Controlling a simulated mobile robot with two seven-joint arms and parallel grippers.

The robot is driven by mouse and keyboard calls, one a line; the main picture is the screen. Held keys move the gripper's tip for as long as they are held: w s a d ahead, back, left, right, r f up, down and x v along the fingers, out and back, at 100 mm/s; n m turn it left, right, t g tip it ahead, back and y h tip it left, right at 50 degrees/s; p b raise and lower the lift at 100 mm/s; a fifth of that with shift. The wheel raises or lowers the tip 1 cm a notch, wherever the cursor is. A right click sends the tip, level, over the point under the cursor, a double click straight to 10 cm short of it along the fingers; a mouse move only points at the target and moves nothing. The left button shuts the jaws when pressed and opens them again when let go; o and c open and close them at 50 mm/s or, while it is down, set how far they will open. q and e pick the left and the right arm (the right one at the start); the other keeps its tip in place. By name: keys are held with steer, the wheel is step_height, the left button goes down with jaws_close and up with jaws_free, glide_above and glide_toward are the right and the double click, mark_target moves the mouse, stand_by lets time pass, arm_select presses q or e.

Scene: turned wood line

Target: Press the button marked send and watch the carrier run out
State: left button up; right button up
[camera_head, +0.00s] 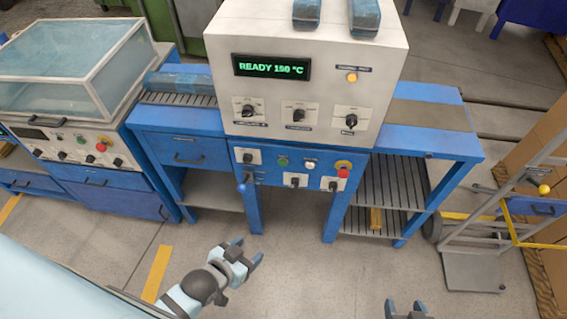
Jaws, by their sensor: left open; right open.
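A white and blue machine (308,57) stands ahead, its display (271,67) reading "READY 190 °C". Its lower blue panel holds a green button (283,161), a white button (309,165), a red mushroom button (343,172) and black knobs. An orange round button or lamp (352,77) sits higher up under a label. The labels are too small to read, so I cannot tell which is marked send. I cannot make out a carrier. My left gripper (249,251) is open and empty, below and in front of the panel. My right gripper (406,308) is open at the bottom edge, partly cut off.
A glass-topped unit (70,55) stands left. A hand truck (490,215) stands right. The floor (300,270) before the machine is clear.

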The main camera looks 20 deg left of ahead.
stand_by(0.3)
arm_select(q)
jaws_close()
stand_by(1.6)
